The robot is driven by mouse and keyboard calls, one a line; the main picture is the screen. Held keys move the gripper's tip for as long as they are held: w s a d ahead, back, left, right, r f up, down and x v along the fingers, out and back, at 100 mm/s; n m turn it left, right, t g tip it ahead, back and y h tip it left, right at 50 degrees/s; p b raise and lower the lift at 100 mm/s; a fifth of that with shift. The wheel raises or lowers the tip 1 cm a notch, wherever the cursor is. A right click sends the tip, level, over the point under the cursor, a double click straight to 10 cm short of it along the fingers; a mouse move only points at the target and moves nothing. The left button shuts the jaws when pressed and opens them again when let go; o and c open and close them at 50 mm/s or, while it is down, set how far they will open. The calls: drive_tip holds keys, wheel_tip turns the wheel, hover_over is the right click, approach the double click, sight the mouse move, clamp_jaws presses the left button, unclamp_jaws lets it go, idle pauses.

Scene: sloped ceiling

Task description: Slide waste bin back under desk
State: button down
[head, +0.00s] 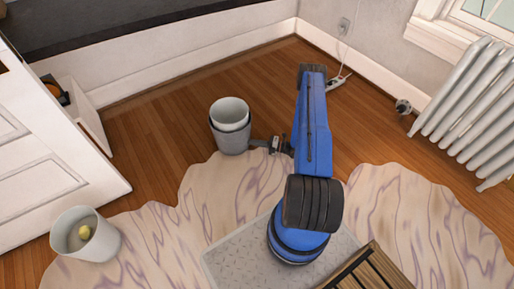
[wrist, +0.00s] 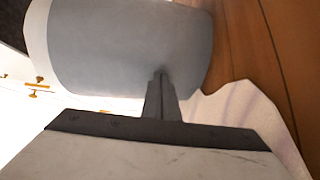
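A grey bin (head: 231,138) with a white bin or liner (head: 230,114) inside stands upright on the wood floor, by the edge of the pale rug. My gripper (head: 256,143) is low at its right side, fingers pointing at its wall. In the wrist view, the fingers (wrist: 160,82) are together and reach the lower wall of the grey bin (wrist: 130,45); they are not around it. I cannot tell whether they touch. A second, white bin (head: 98,243) with a yellowish ball (head: 85,231) inside stands at the lower left. Which bin is meant is unclear.
A white panelled cabinet (head: 45,150) stands at the left, with a dark surface (head: 120,18) along the back. A radiator (head: 465,100) and a power strip (head: 337,82) are at the right. A wooden slatted piece (head: 370,270) is at the front. Wood floor behind the grey bin is clear.

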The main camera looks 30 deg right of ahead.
drive_tip(key=w, duration=1)
drive_tip(key=shift+w+d, duration=0.1)
idle(0.6)
